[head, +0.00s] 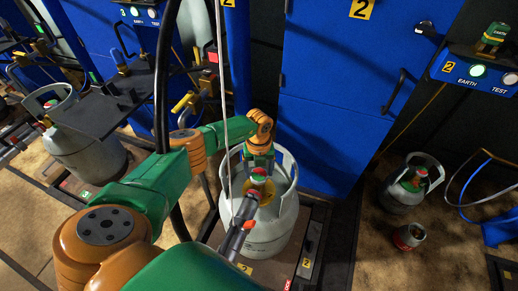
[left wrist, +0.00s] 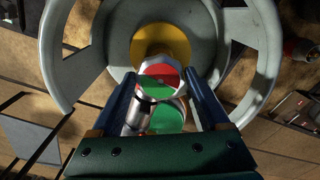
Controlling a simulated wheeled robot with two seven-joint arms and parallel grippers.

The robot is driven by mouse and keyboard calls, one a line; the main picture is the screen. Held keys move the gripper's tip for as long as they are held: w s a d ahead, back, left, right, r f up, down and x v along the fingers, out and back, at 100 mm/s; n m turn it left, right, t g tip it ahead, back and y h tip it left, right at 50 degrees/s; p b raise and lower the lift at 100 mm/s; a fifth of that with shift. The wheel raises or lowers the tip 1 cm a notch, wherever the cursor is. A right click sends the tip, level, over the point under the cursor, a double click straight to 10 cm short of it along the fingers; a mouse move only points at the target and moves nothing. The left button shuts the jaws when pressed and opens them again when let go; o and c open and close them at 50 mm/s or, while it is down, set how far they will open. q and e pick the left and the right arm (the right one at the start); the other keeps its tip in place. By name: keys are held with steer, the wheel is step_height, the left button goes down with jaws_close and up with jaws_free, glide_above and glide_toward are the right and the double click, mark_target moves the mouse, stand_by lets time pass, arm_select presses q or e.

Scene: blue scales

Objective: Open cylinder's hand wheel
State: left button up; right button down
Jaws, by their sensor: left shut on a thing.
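The grey gas cylinder (head: 272,232) stands upright on the scale in the middle of the head view, with an open collar around its top. Its hand wheel (left wrist: 158,78) has a red and green face and shows in the left wrist view in front of the yellow valve base (left wrist: 160,42). In the head view the wheel (head: 258,175) is partly hidden by my gripper. My left gripper (head: 259,166) reaches down inside the collar. Its two blue fingers (left wrist: 160,88) lie on either side of the hand wheel and are shut on it. My right gripper is not in view.
The collar (left wrist: 262,45) surrounds the gripper closely. A blue cabinet (head: 335,100) is behind. Another cylinder (head: 88,155) stands at left, and a small one (head: 405,195) at right.

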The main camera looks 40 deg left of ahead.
mark_target(258, 174)
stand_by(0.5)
arm_select(q)
steer(key=o, duration=1.2)
steer(key=shift+o, duration=0.2)
step_height(258, 174, up, 6)
steer(key=shift+r+p, duration=0.15)
steer(key=shift+p, duration=0.95)
steer(key=shift+r, duration=0.45)
steer(key=shift+s+f, duration=0.1)
